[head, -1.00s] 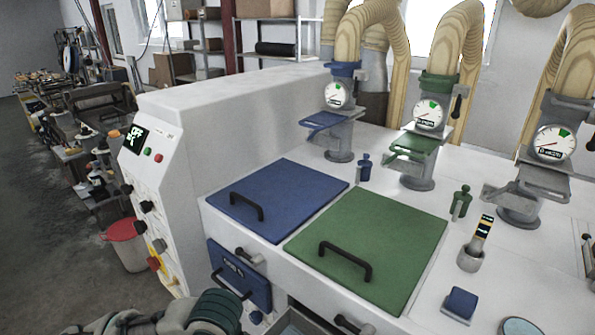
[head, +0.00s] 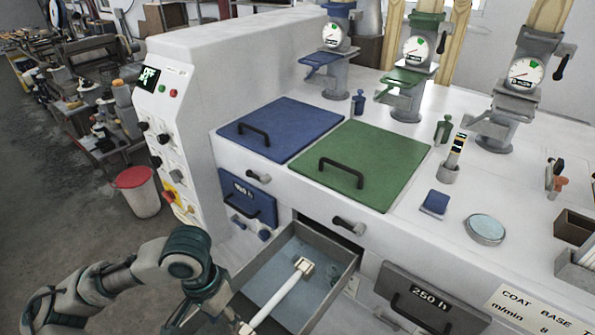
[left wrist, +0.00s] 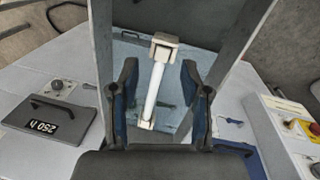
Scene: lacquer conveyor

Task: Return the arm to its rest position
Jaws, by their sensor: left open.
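My left arm comes in from the lower left in the head view, and its gripper (head: 212,308) is beside the open drawer (head: 337,286) at the bottom of the frame. In the left wrist view the gripper (left wrist: 160,78) has its two dark fingers spread apart. A white roller-like tool (head: 285,294) with a cream block at its end lies over the light-blue drawer floor. In the left wrist view the tool (left wrist: 154,85) appears between the fingers, with gaps on both sides. My right gripper is not in view.
A blue lid (head: 280,128) and a green lid (head: 377,164) lie on the white machine top. A control panel (head: 170,130) rises at left, with a red-topped bin (head: 137,191) beside it. Gauge stands line the back.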

